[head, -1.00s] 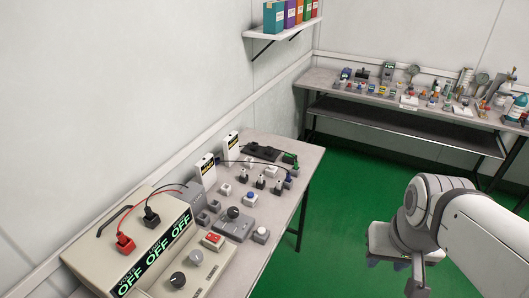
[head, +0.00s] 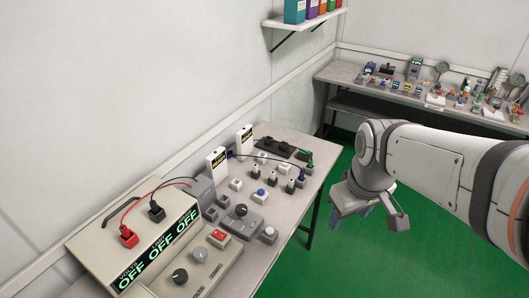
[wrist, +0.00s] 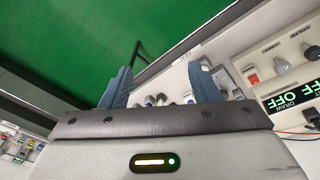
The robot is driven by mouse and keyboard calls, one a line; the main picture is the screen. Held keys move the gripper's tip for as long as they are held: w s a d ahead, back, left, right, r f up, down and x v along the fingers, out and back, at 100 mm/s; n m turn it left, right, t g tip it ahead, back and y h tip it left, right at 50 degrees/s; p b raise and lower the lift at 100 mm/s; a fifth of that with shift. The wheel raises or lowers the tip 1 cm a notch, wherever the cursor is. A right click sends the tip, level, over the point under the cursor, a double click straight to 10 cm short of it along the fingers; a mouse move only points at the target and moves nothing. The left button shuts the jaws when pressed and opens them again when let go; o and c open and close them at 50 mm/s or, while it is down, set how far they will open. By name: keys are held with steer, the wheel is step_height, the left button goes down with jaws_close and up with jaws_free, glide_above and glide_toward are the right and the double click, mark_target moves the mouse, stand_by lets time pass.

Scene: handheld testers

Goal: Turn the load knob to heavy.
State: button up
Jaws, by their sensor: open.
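The beige tester (head: 100,250) stands at the near left of the bench. Its display (head: 160,255) shows OFF three times. Its front panel carries a dark knob (head: 180,276), a grey knob (head: 200,255) and a red rocker switch (head: 219,236). The labels are too small to tell which knob is the load knob. My gripper (head: 350,213) is open and empty, in the air to the right of the bench, apart from the tester. In the wrist view its blue fingers (wrist: 160,86) are spread, with the grey knob (wrist: 282,67) and red switch (wrist: 253,79) at the right.
A grey box with a black knob (head: 241,209), small switches and two upright white meters (head: 216,168) crowd the bench (head: 290,215). Red and black leads are plugged into the tester. A second cluttered bench (head: 345,72) stands behind. The green floor (head: 300,268) is clear.

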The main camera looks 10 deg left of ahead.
steer(key=w+a+f+n+g, duration=0.1)
steer(key=w+a+f+n, duration=0.2)
steer(key=w+a+n, duration=0.7)
steer(key=n+g+b, duration=0.1)
steer(key=n, duration=1.2)
glide_above(241, 208)
step_height(241, 208, down, 8)
steer(key=shift+d+r, duration=0.1)
steer(key=shift+d, duration=0.05)
steer(key=shift+f, duration=0.4)
step_height(241, 208, down, 7)
steer(key=shift+f, duration=0.1)
